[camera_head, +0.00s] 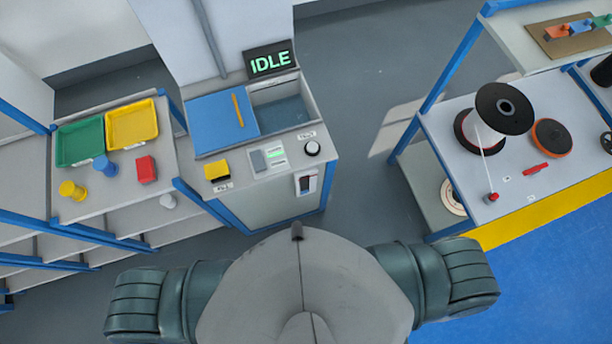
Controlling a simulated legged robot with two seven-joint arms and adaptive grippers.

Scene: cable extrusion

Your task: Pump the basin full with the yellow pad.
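The yellow pad (217,171) sits at the left front corner of the machine's top, with a small label in front of it. The basin (283,112) is a recessed rectangular tub at the back right of the same top. Its floor looks blue-grey, and I cannot tell the liquid level. A blue lid (222,122) with a yellow-orange handle lies to the left of the basin's opening. A display (270,61) behind the basin reads "IDLE" in green. Only the upper parts of my two arms show at the bottom; neither gripper is in view.
Right of the pad are a small panel (268,158) and a round white knob (312,147). A left shelf holds a green tray (80,143), a yellow tray (132,125) and small coloured parts. A right bench (465,185) carries cable spools. Open floor lies between machine and bench.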

